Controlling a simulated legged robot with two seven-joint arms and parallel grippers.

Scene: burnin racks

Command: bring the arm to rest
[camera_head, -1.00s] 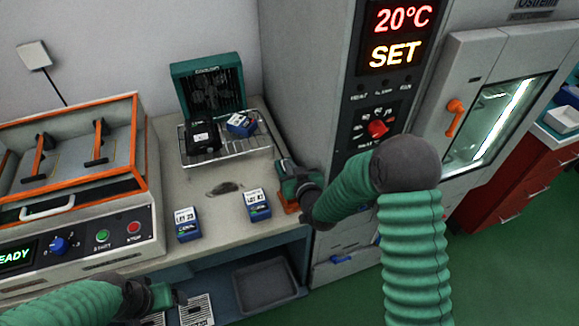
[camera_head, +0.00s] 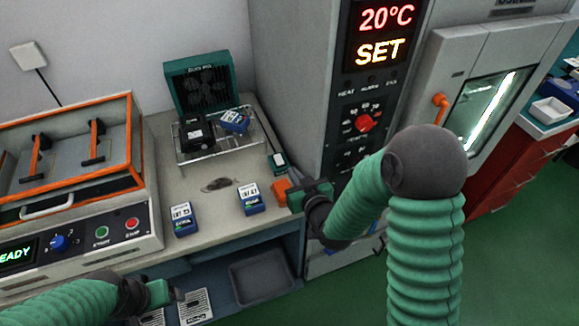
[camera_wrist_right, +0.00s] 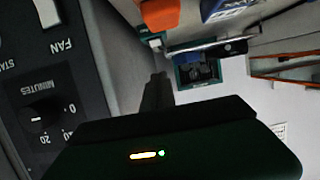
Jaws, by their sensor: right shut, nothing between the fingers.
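My right gripper (camera_head: 294,197) is at the counter's right edge in the head view, beside an orange block (camera_head: 281,190) and in front of the oven cabinet. It is shut and empty; its dark fingers (camera_wrist_right: 157,95) lie together in the right wrist view. I cannot tell whether it touches the orange block, which also shows in the wrist view (camera_wrist_right: 165,13). My left gripper (camera_head: 176,295) is low at the left, in front of the counter. Its fingers are too small and dark to read.
The oven cabinet (camera_head: 300,60) stands close at the right; its control panel (camera_wrist_right: 40,90) is near in the wrist view. Two blue boxes (camera_head: 182,219) (camera_head: 250,199) stand on the counter (camera_head: 215,230). A wire rack (camera_head: 215,150) and an orange-rimmed machine (camera_head: 70,150) stand farther back and left.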

